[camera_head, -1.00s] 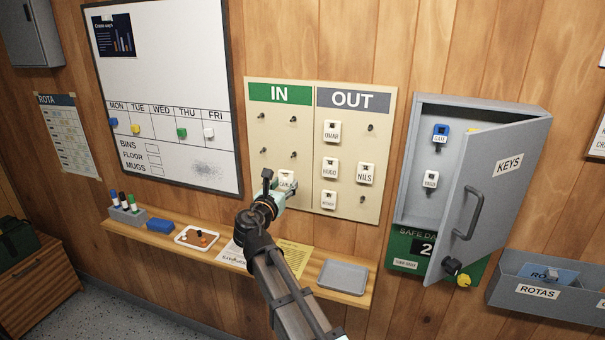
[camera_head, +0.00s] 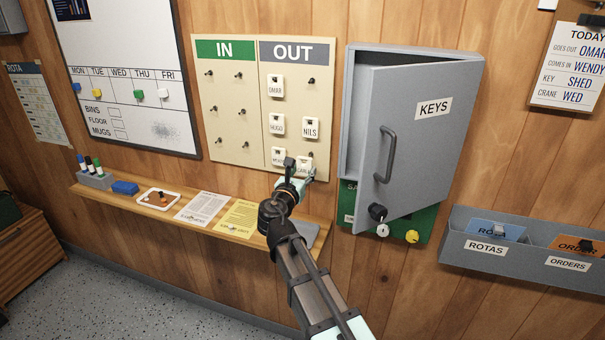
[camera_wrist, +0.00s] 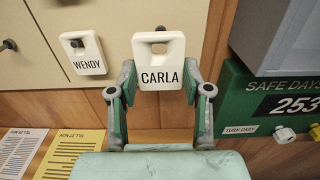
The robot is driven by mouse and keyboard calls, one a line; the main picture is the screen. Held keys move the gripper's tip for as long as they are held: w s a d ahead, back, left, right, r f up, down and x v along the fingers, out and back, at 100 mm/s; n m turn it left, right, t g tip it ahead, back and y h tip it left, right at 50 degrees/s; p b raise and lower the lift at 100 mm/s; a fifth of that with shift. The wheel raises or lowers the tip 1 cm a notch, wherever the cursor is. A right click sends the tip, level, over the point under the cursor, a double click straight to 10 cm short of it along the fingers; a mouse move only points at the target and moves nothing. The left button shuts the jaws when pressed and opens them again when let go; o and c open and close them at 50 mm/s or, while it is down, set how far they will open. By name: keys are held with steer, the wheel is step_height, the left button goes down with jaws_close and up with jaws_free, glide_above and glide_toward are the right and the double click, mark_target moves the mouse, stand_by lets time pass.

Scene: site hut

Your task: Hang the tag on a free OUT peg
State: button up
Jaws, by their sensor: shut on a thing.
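My gripper (camera_head: 297,172) is shut on the white CARLA tag (camera_wrist: 158,62), with one finger at each lower side of it. The tag is upright and faces the wrist camera, its slot at the top. In the head view it is at the lower right of the OUT half of the board (camera_head: 298,100), right of the WENDY tag (camera_head: 278,155). A dark peg (camera_head: 310,155) shows just above the CARLA tag. I cannot tell whether the peg is in the slot. The top right OUT peg (camera_head: 311,81) is bare. OMAR, HUGO and NILS tags hang on other OUT pegs.
The IN half (camera_head: 226,100) has several bare pegs. A grey key cabinet (camera_head: 410,130) with its door ajar stands close right of the board. A green safe-days sign (camera_wrist: 245,105) is below it. A wooden shelf (camera_head: 150,207) with papers runs below the board.

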steer(key=shift+w+d+f, duration=0.15)
steer(key=shift+w+f, duration=0.05)
steer(key=shift+w, duration=0.5)
steer(key=shift+x, duration=1.5)
steer(key=shift+d, duration=0.15)
steer(key=shift+w+f, duration=0.1)
steer(key=shift+f, duration=0.15)
steer(key=o, duration=1)
steer(key=shift+o, duration=0.2)
